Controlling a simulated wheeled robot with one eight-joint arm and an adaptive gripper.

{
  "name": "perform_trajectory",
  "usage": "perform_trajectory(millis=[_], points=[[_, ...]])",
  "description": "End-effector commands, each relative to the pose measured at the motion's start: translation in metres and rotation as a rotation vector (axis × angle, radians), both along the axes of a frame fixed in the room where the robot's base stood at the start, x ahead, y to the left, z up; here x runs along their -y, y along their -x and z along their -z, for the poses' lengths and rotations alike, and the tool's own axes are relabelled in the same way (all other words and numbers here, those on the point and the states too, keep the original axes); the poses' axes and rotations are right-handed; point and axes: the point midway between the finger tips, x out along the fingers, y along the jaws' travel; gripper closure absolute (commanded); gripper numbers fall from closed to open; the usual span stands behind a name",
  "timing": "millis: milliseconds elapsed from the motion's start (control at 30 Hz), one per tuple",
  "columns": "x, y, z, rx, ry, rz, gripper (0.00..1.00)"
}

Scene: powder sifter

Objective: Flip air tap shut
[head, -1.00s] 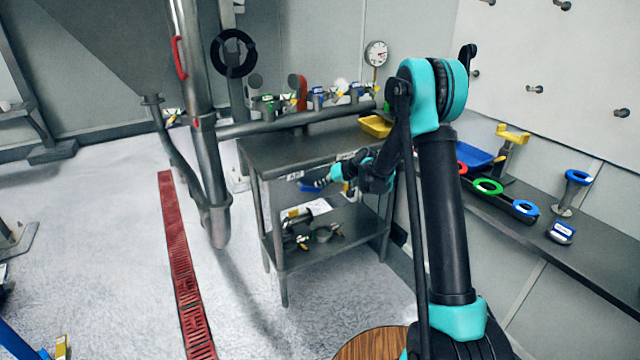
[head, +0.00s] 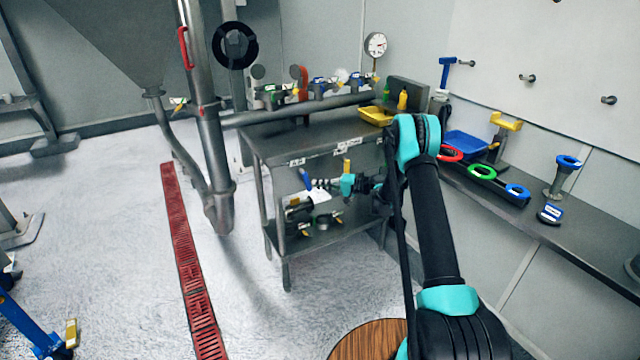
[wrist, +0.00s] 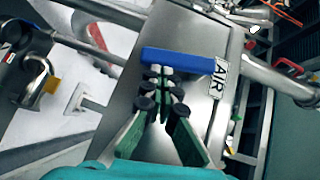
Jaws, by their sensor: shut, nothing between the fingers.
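The blue air tap lever (wrist: 182,61) lies across the middle of the wrist view, beside a white label reading AIR (wrist: 219,78). In the head view a blue lever (head: 306,180) hangs below the front edge of the steel table, near my gripper (head: 318,184). In the wrist view my gripper (wrist: 160,72) is shut and empty, with its fingertips right at the lever's near edge. I cannot tell whether they touch it. The tap's body is hidden.
The steel table (head: 290,147) has a lower shelf (head: 310,238) holding clamps and other parts. A yellow handle (head: 347,167) shows just above my wrist. A thick steel pipe (head: 207,130) stands to the left. A long side counter (head: 590,240) runs along the right wall.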

Motion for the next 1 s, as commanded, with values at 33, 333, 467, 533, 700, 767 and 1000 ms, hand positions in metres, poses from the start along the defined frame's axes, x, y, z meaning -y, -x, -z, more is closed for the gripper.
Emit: perform_trajectory(millis=[33,333,467,533,700,767,1000], points=[[-0.0019,0.0008,0.0034,-0.018,-0.027,-0.001,1.00],[-0.0087,0.0055,0.0088,-0.058,-0.085,-0.001,1.00],[-0.0102,0.0065,0.0100,-0.058,-0.085,0.000,1.00],[-0.0106,0.0068,0.0104,-0.058,-0.085,0.000,1.00],[-0.0112,0.0070,0.0108,-0.057,-0.083,0.000,1.00],[-0.0112,0.0070,0.0108,-0.057,-0.083,0.000,1.00],[-0.0113,0.0071,0.0109,-0.057,-0.083,0.000,1.00]])
